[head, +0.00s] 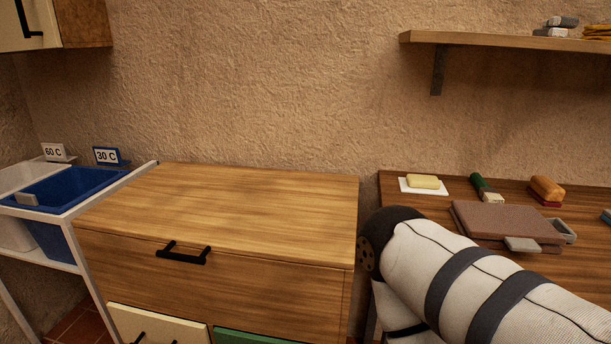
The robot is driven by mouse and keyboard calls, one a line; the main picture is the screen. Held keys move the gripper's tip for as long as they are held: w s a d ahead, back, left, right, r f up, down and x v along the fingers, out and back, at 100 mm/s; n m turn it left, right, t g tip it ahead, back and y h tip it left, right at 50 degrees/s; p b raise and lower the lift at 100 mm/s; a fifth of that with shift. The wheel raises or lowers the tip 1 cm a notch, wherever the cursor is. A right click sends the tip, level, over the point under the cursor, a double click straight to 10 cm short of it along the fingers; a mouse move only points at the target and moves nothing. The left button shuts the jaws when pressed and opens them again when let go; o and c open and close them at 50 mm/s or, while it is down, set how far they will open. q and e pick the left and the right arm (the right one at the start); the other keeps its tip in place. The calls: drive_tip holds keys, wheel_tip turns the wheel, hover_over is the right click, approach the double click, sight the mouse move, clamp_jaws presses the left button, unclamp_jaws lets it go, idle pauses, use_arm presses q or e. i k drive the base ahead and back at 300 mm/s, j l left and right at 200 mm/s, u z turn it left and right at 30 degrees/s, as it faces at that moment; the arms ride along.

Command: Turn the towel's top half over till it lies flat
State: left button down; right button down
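No thing in the head view is clearly a towel. A flat brown slab-like thing (510,222), perhaps folded cloth, lies on the right-hand wooden table (450,191); I cannot tell whether it is the towel. A grey block (522,244) is at its front edge and a grey tray-like piece (564,230) at its right side. My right arm, white with dark bands, crosses the lower right and hides the front of that table.
A wooden cabinet (230,190) with a bare top stands in the middle. Blue (75,190) and white bins in a rack are at left. Soap (423,181), a green-handled brush (482,187) and an orange-brown block (546,187) lie behind the slab. A shelf (500,40) hangs above.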

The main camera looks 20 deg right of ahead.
sight(521, 227)
drive_tip(key=z, duration=2.05)
